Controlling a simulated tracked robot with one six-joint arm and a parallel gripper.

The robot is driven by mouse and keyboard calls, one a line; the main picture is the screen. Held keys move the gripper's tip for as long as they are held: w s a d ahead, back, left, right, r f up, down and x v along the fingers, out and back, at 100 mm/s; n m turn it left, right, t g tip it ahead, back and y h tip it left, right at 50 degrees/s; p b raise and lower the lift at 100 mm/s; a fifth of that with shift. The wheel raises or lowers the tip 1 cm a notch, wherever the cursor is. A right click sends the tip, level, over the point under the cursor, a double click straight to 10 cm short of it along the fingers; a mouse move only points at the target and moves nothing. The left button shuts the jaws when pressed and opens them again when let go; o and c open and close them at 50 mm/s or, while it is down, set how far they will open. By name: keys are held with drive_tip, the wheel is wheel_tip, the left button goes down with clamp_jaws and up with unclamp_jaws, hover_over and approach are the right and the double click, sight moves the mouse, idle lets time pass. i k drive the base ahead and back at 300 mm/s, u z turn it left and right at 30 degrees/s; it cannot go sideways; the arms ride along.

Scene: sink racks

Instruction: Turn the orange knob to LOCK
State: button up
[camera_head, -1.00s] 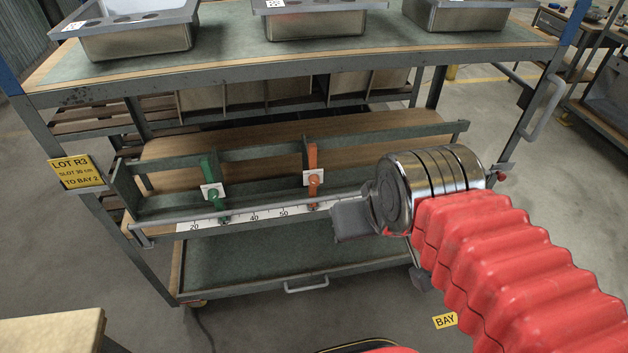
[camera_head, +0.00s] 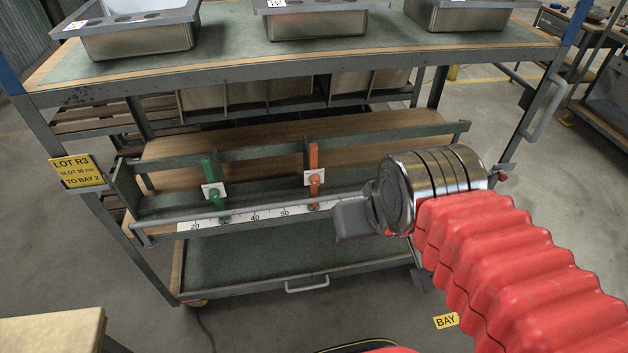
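The orange knob (camera_head: 315,180) sits on the front of an orange upright divider (camera_head: 313,157) on the cart's middle shelf, with a white label behind it. The label's writing is too small to read. A similar green divider with a green knob (camera_head: 213,193) stands to its left. My gripper (camera_head: 352,218) is at the end of my silver wrist and red-sleeved arm. It lies to the right of and a little lower in the picture than the orange knob, apart from it. Only a grey block of the gripper shows, so its opening cannot be judged.
A white numbered scale (camera_head: 260,215) runs along the shelf's front rail below the knobs. Metal sinks (camera_head: 140,40) stand on the top shelf. A yellow sign (camera_head: 76,171) reading LOT R3, TO BAY 2 hangs on the left post. A push handle (camera_head: 545,108) is at the right.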

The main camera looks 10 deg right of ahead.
sight(315, 179)
drive_tip(key=u, duration=0.55)
drive_tip(key=k, duration=1.3)
drive_tip(key=u, duration=0.85)
drive_tip(key=i, duration=1.65)
drive_tip(key=z, duration=0.4)
